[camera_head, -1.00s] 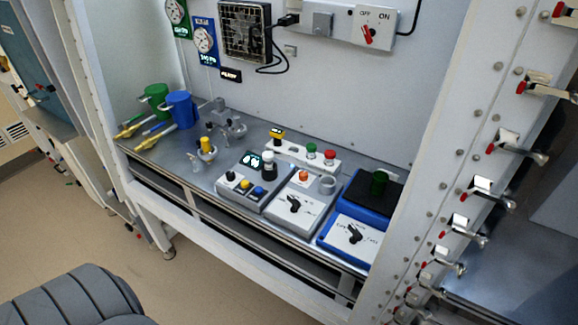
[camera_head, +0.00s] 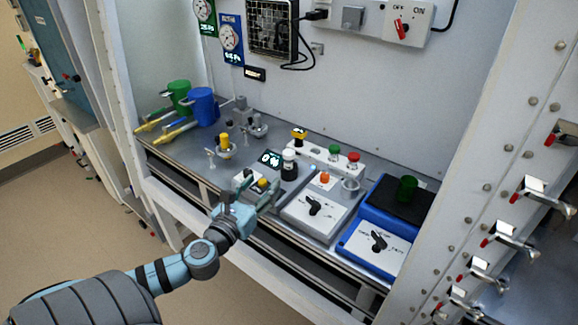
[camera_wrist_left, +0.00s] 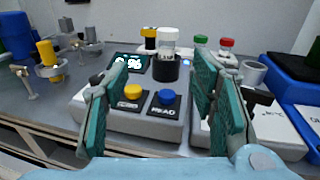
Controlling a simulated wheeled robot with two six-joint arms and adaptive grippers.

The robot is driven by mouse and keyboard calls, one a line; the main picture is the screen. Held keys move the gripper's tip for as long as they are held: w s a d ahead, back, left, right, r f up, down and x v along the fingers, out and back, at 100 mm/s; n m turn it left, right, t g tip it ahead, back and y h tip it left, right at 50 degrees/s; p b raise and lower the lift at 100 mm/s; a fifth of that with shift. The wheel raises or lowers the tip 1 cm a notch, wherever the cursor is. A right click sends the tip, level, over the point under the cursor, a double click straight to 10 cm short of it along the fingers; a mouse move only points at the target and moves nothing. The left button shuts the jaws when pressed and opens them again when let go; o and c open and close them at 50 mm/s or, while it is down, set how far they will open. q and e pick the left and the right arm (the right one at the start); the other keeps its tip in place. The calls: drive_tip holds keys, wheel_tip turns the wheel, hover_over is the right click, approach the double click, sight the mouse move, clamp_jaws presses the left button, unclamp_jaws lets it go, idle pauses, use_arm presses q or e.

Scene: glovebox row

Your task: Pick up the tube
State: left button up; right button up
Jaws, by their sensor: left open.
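A clear tube with a white cap (camera_head: 289,157) stands upright in a black round holder (camera_head: 289,172) on a grey reader box with a lit display. In the left wrist view the tube (camera_wrist_left: 168,44) shows between my fingers, beyond the box's yellow and blue buttons. My left gripper (camera_head: 261,190) is open and empty, above the front of the reader box and short of the tube. Its two teal-padded fingers (camera_wrist_left: 158,80) frame the box in the wrist view. The tube's lower end is hidden in the holder. My right gripper is not in view.
A grey box with a black dial (camera_head: 314,206) and a blue unit (camera_head: 379,242) with a green cylinder (camera_head: 407,188) stand to the right. A yellow-capped vial (camera_head: 225,142) is on a stand to the left. A white rack (camera_head: 327,158) with coloured caps lies behind.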

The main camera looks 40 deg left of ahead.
sight(286, 158)
use_arm(q)
drive_tip(key=shift+m, duration=0.3)
drive_tip(key=x, duration=0.4)
drive_tip(key=p+x, duration=0.1)
drive_tip(key=x, duration=0.4)
drive_tip(key=d+p+x, duration=0.1)
drive_tip(key=x, duration=0.4)
drive_tip(key=shift+w+d+r, duration=0.1)
drive_tip(key=shift+r, duration=0.25)
drive_tip(key=shift+w+f, duration=0.1)
drive_tip(key=c, duration=1.2)
